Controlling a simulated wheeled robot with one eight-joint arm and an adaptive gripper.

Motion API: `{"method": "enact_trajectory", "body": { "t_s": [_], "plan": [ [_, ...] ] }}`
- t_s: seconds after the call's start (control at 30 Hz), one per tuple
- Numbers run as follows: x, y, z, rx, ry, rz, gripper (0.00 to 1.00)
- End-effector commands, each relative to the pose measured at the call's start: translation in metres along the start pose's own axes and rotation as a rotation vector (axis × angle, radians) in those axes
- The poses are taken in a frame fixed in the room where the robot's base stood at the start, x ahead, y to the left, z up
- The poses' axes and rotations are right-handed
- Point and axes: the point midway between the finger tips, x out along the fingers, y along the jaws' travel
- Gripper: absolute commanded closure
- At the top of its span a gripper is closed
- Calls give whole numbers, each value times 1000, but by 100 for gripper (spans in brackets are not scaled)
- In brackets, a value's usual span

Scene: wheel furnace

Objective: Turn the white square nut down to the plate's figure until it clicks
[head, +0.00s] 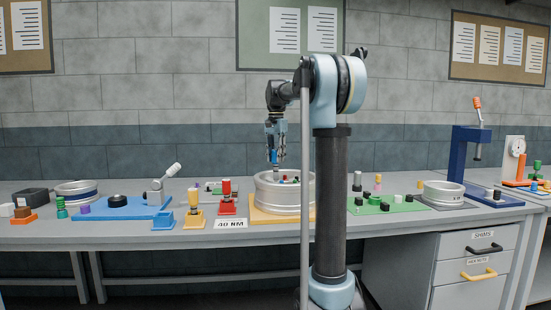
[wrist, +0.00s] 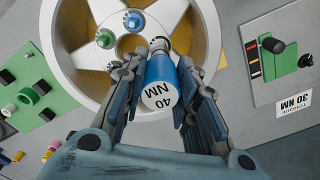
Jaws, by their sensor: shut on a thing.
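My gripper (wrist: 158,90) is shut on a blue torque tool (wrist: 159,80) with a white end marked 40 NM. In the head view, the gripper (head: 275,157) is above the silver wheel (head: 278,200). The tool's dark tip (wrist: 159,44) points at the wheel's hub area; I cannot tell whether it touches anything. In the wrist view, the wheel (wrist: 215,40) carries a blue piece (wrist: 133,20) and a green piece (wrist: 105,38). I cannot make out the white square nut; the tool may hide it.
Red (head: 227,196) and yellow (head: 194,209) stands hold upright tools left of the wheel. A green board (head: 385,204) with small parts lies to the right. A blue press (head: 465,160) stands farther right. Bare bench shows between these things.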

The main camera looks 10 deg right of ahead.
Motion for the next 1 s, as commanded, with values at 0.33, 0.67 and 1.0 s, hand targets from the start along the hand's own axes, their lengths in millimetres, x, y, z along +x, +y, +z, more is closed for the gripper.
{"method": "enact_trajectory", "body": {
  "t_s": [0.33, 0.67, 1.0],
  "plan": [
    [6, 0, 0, 0, 0, 0, 100],
    [8, 0, 0, 0, 0, 0, 49],
    [6, 0, 0, 0, 0, 0, 49]
  ]
}}
